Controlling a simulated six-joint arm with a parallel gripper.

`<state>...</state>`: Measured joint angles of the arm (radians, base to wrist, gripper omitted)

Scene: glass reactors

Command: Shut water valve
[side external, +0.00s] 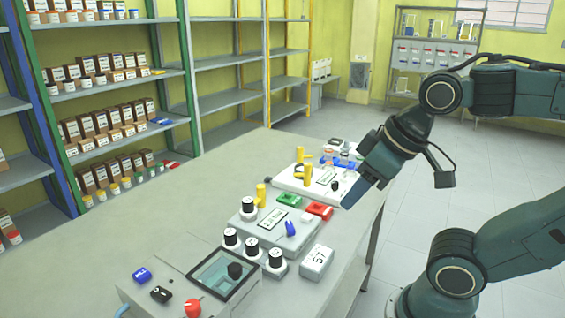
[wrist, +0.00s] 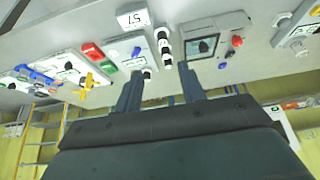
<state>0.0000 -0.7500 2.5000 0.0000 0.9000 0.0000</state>
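No label that I can read names the water valve. A white panel (side external: 287,180) farther along the bench carries yellow handles (side external: 307,170), a black knob (side external: 335,186) and blue parts (side external: 341,162). My gripper (side external: 347,203) hangs above the bench's right edge, beside the white panel and apart from it. In the wrist view its two fingers (wrist: 159,73) are spread with nothing between them.
Red (side external: 320,210) and green (side external: 288,200) blocks lie between the units. Black-capped bottles (side external: 251,249) and a white box marked 57 (side external: 316,262) stand nearer. A unit with a dark screen (side external: 222,272) and red knob (side external: 193,307) is in front. The bench's left side is bare.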

